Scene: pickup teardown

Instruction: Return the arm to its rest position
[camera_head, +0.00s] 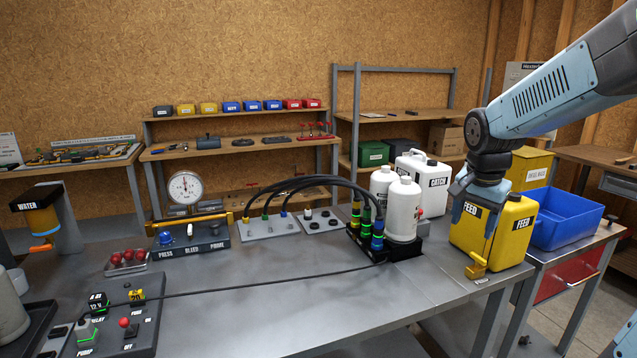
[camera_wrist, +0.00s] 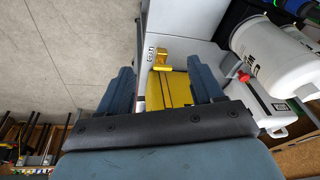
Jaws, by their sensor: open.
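My arm reaches in from the upper right of the head view, and my gripper (camera_head: 474,222) points down at the yellow FEED can (camera_head: 511,236). Its fingers overlap the can's upper left part in that view. In the wrist view the two blue fingers of my gripper (camera_wrist: 162,72) stand wide apart with nothing pinched between them. The yellow can (camera_wrist: 166,91) shows below and between them, partly hidden by the gripper body. I cannot tell whether a finger touches the can. A small yellow tap (camera_head: 477,264) sits at the bench edge by the can.
White bottles (camera_head: 404,208) and a CATCH can (camera_head: 436,178) stand left of my gripper. Black hoses (camera_head: 318,181) arch to a connector block (camera_head: 377,238). A blue bin (camera_head: 566,218) is at the right. The bench front (camera_head: 280,300) is mostly clear, crossed by a thin cable.

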